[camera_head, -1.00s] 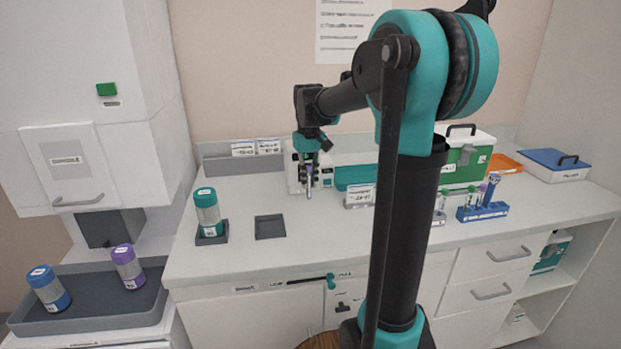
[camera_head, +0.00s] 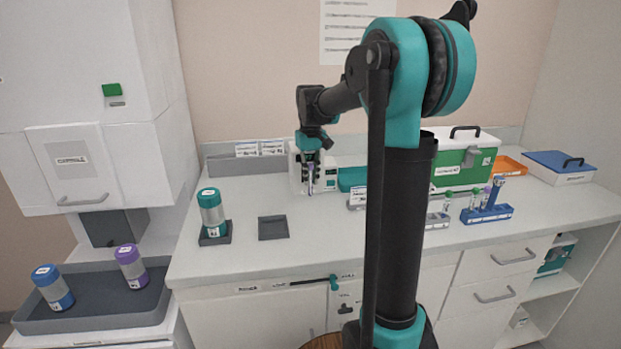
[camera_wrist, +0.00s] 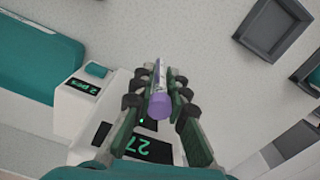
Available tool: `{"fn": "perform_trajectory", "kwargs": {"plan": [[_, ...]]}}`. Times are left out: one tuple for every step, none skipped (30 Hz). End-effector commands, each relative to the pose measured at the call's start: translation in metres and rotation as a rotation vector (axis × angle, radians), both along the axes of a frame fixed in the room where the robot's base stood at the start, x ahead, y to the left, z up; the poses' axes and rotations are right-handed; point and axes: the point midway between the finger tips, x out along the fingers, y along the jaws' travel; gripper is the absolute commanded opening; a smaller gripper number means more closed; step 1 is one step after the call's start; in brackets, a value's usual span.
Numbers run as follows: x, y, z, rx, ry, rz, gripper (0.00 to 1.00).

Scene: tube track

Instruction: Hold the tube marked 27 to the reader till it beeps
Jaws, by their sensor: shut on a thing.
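My gripper (camera_wrist: 160,82) is shut on a slim tube with a purple cap (camera_wrist: 160,105), seen in the wrist view. In the head view the tube (camera_head: 311,179) hangs upright below my gripper (camera_head: 311,168), in front of the white reader (camera_head: 328,186). In the wrist view the reader (camera_wrist: 75,115) lies under and beside the fingers. Its dark display (camera_wrist: 152,149) shows a green 27, and a small green light (camera_wrist: 141,121) is lit near the fingers. The tube's own mark is not readable. I cannot tell if the tube touches the reader.
A teal-capped canister (camera_head: 211,208) stands left, beside an empty grey square holder (camera_head: 273,228). A green-and-white box (camera_head: 468,165) stands at the back right. The front middle counter is clear.

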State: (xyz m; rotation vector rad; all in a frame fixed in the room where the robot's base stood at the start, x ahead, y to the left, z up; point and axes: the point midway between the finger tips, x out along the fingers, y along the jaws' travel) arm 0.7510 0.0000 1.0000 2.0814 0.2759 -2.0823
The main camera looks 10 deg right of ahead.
Motion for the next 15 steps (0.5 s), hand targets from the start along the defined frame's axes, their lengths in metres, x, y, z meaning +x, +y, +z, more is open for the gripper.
{"fn": "perform_trajectory", "kwargs": {"plan": [[-0.003, 0.000, 0.003, 0.000, 0.000, 0.000, 0.00], [-0.006, 0.000, 0.005, 0.000, 0.000, 0.000, 0.00], [-0.009, 0.000, 0.008, 0.000, 0.000, 0.000, 0.00], [-0.010, 0.000, 0.010, 0.000, 0.000, 0.000, 0.00], [-0.012, 0.000, 0.012, 0.000, 0.000, 0.000, 0.00], [-0.015, 0.000, 0.014, 0.000, 0.000, 0.000, 0.00], [-0.017, 0.000, 0.016, 0.000, 0.000, 0.000, 0.00], [-0.019, 0.000, 0.018, 0.000, 0.000, 0.000, 0.00], [-0.021, 0.000, 0.021, 0.000, 0.000, 0.000, 0.00], [-0.023, 0.000, 0.022, 0.000, 0.000, 0.000, 0.00], [-0.025, 0.000, 0.024, 0.000, 0.000, 0.000, 0.00], [-0.027, 0.000, 0.027, 0.000, 0.000, 0.000, 0.00], [-0.030, 0.000, 0.029, 0.000, 0.000, 0.000, 0.00], [-0.032, 0.000, 0.031, 0.000, 0.000, 0.000, 0.00], [-0.034, 0.000, 0.033, 0.000, 0.000, 0.000, 0.00]]}}
